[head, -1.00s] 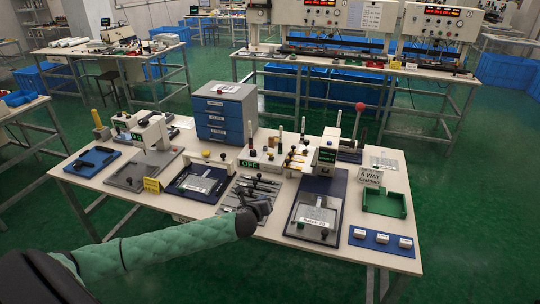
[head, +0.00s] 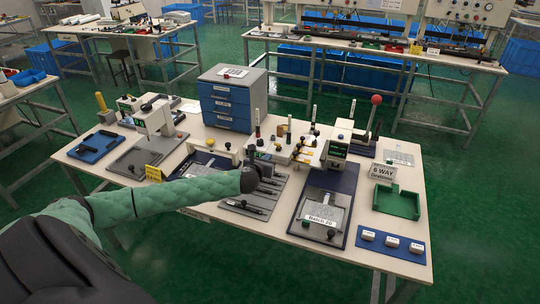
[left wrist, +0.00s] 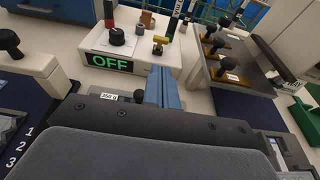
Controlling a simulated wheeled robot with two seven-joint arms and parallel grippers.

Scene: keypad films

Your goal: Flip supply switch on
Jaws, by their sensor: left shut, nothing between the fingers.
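A white supply box (left wrist: 135,55) with a lit green "OFF" display (left wrist: 109,62) stands ahead in the left wrist view. On its top are a black knob (left wrist: 117,36) and a small yellow lever (left wrist: 160,42); I cannot tell for sure which is the supply switch. In the head view the box (head: 283,155) is partly hidden behind my left gripper. My left gripper (left wrist: 162,86) is shut and empty, its blue fingers together. The fingertips show just below the yellow lever; I cannot tell whether they touch anything. My right gripper is not in view.
A blue drawer cabinet (head: 228,103) stands behind, to the left. A device with black knobs on brown strips (left wrist: 228,68) is right of the box. The "Batch 20" fixture (head: 324,212) and a green tray (head: 398,204) are farther right. Tools lie below my arm.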

